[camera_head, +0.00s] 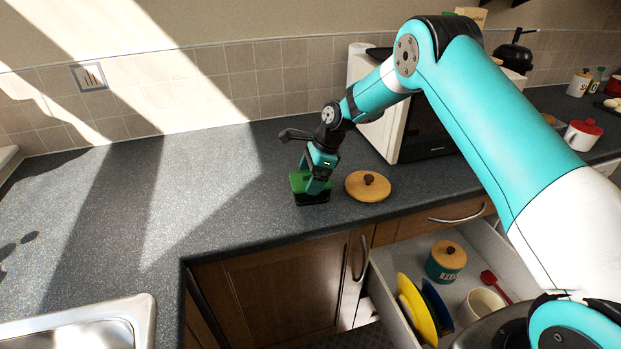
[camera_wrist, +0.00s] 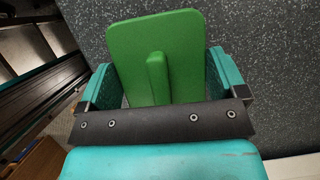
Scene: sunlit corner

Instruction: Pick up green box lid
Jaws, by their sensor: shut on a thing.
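The green box lid (camera_wrist: 186,40) is a bright green square with a raised bar handle (camera_wrist: 158,79) across its middle. It also shows in the head view (camera_head: 298,181), on or just over a dark green box (camera_head: 312,199) on the counter. My gripper (camera_head: 318,186) points down at the lid and is shut on it. In the wrist view the teal fingers of my gripper (camera_wrist: 163,78) stand on either side of the handle. The wrist housing hides the lid's near edge. I cannot tell whether the lid still touches the box.
A round wooden lid (camera_head: 354,187) lies just right of the box. A microwave (camera_head: 397,139) stands behind it. Below, an open drawer (camera_head: 385,290) holds a jar (camera_head: 445,265), plates (camera_head: 416,308) and a mug (camera_head: 482,306). The counter (camera_head: 215,190) to the left is clear.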

